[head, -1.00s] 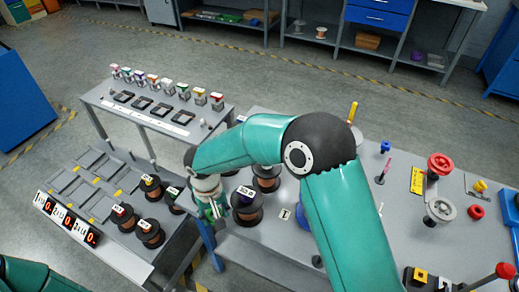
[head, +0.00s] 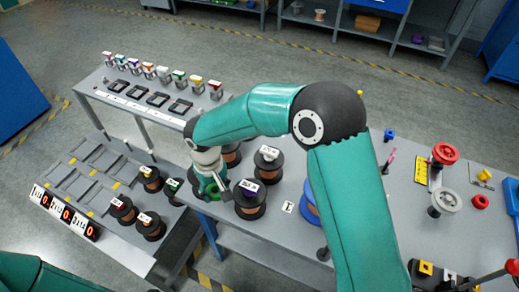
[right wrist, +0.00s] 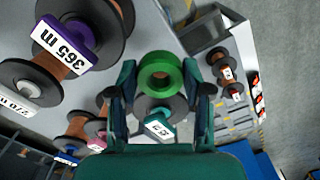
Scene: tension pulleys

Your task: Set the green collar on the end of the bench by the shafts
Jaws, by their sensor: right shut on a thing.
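My right gripper (head: 211,190) is shut on the green collar, a thick ring with a round hole. In the right wrist view, the collar (right wrist: 160,58) sits between the two fingertips (right wrist: 162,88). In the head view, the gripper is at the left end of the grey bench (head: 275,237), beside a labelled copper spool (head: 250,198). I cannot tell whether the collar touches the bench top. Upright posts with a red wheel (head: 445,153) and a pale wheel (head: 447,201) stand at the bench's right part; I cannot tell whether these are the shafts. My left gripper is out of view.
Several spools crowd around the right gripper, including one behind (head: 268,157). A lower rack (head: 100,170) with spools and red number displays (head: 62,215) stands to the left. A side table (head: 150,95) carries coloured clips.

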